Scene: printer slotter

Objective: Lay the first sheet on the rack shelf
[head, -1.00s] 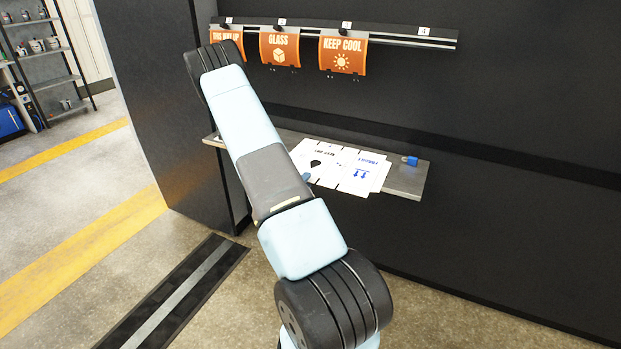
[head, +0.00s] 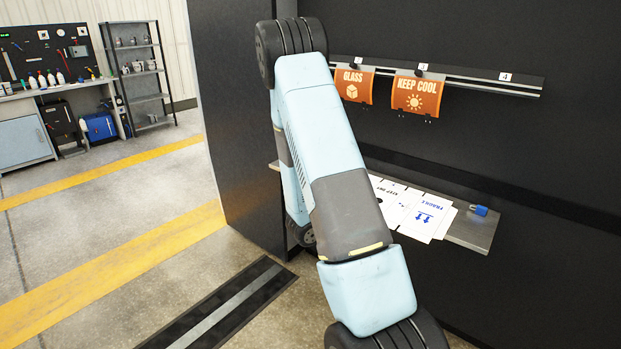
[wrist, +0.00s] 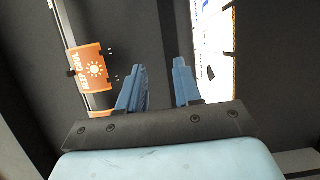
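White printed sheets lie on the grey shelf (head: 478,228) in the head view. The nearest is a sheet with blue arrows and "FRAGILE" (head: 426,217); beside it is a "KEEP DRY" sheet (head: 387,193). My arm covers the shelf's left part. In the wrist view, my gripper (wrist: 158,75) is open, its two blue fingers apart with nothing seen between them. White sheets (wrist: 211,45) show to the right of the fingers, apart from them. My gripper is hidden behind my arm in the head view.
A wall rail (head: 470,80) holds orange sheets, "GLASS" (head: 354,84) and "KEEP COOL" (head: 416,96); the latter also shows in the wrist view (wrist: 91,68). A small blue object (head: 479,210) sits near the shelf's right end. A dark panel (head: 233,120) stands left of my arm.

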